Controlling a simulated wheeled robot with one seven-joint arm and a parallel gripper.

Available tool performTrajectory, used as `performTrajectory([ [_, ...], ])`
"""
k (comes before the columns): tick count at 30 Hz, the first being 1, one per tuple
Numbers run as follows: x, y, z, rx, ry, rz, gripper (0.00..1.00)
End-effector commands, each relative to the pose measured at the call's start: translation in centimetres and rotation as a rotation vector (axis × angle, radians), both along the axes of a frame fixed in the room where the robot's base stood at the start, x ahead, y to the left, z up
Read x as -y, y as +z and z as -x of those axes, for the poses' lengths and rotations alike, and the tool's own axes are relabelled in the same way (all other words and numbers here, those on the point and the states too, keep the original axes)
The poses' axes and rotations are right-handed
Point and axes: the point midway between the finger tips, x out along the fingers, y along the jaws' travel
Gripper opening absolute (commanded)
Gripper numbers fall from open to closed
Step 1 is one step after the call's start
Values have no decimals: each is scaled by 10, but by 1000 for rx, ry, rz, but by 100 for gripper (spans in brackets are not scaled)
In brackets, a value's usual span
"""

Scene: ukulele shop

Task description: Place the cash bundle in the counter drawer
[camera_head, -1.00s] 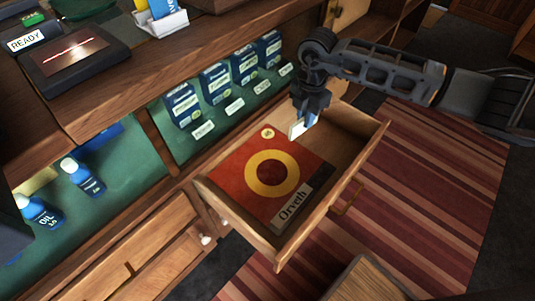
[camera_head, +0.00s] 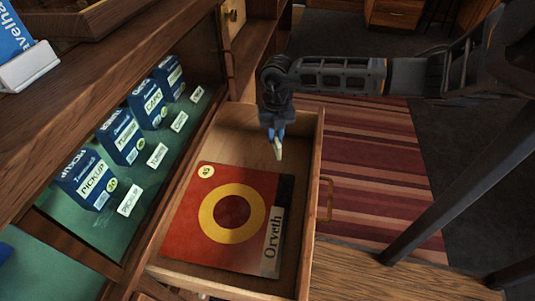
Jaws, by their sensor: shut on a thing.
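The counter drawer (camera_head: 312,190) is pulled open below the counter. A flat red square sleeve with a yellow ring, labelled "Orveth" (camera_head: 190,235), covers much of its floor. My gripper (camera_head: 277,134) points down over the far part of the drawer. It is shut on a small pale item, seen nearly edge-on, which I take to be the cash bundle (camera_head: 278,150). The bundle's far side and the exact finger contact are hidden. It appears to hang above the drawer floor, but its height is hard to tell.
Bare wooden drawer floor (camera_head: 240,128) shows at the far end, beyond the sleeve. Several blue boxes (camera_head: 119,135) with price cards stand on the green shelf at left. The wooden counter (camera_head: 100,60) overhangs them. A wooden surface (camera_head: 375,270) and dark legs lie at lower right.

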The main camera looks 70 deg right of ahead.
Motion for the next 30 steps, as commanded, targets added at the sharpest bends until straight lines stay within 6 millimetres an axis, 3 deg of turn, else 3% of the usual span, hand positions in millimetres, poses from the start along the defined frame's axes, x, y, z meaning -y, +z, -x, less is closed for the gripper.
performTrajectory([
  [1,-1,-10,0,0,-1,-2,0],
  [8,0,-27,0,0,-1,0,0],
  [15,0,-57,0,-1,-3,0,0],
  [28,0,-62,0,0,-1,1,0],
  [29,0,-62,0,0,-1,1,20],
  [30,0,-62,0,0,-1,1,23],
])
